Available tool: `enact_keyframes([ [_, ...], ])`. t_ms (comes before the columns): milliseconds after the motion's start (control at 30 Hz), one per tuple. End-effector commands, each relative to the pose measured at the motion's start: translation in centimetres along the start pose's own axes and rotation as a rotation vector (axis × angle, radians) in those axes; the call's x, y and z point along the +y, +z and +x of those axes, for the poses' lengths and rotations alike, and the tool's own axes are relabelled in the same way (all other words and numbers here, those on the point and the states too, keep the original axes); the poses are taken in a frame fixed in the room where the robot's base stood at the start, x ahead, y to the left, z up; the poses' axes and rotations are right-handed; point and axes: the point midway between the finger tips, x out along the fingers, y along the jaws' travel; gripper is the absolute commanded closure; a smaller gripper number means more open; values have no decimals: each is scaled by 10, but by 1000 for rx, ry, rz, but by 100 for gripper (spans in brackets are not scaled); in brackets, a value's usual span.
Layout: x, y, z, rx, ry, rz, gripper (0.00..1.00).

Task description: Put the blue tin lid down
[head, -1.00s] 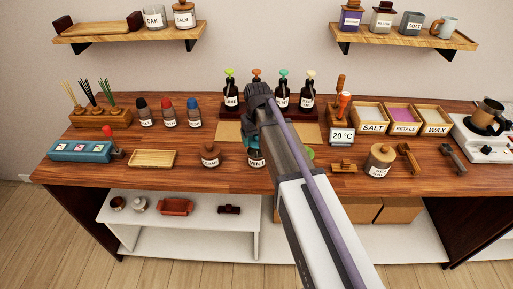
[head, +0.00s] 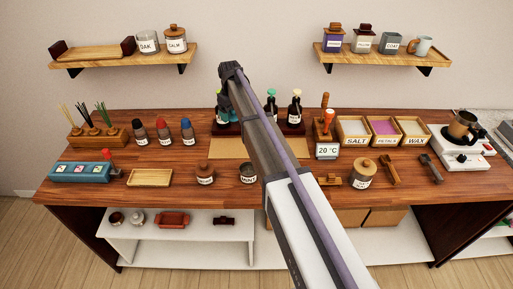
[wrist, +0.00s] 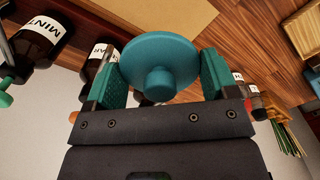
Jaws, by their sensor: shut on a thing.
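The blue tin lid (wrist: 160,62) is a teal-blue disc with a round knob. In the wrist view it sits between the two fingers of my gripper (wrist: 161,80), which is shut on it. In the head view my gripper (head: 231,72) is raised in front of the dark dropper bottles, and the lid is hidden there. A tin labelled MINT (head: 249,178) stands on the counter, partly behind my arm.
A tan mat (head: 229,148) lies on the wooden counter (head: 110,193). A shallow wooden tray (head: 150,178) and a lidded jar (head: 204,175) are left of the tin. Several dropper bottles (head: 294,110) stand at the back. Bare counter shows between the tray and jar.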

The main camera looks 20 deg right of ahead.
Motion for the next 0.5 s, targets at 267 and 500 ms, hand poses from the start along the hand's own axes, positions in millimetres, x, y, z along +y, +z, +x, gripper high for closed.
enact_keyframes([
  [267, -1, 2, 24, 0, 0, -25, 49],
  [500, -1, 2, 108, 0, 0, -23, 49],
])
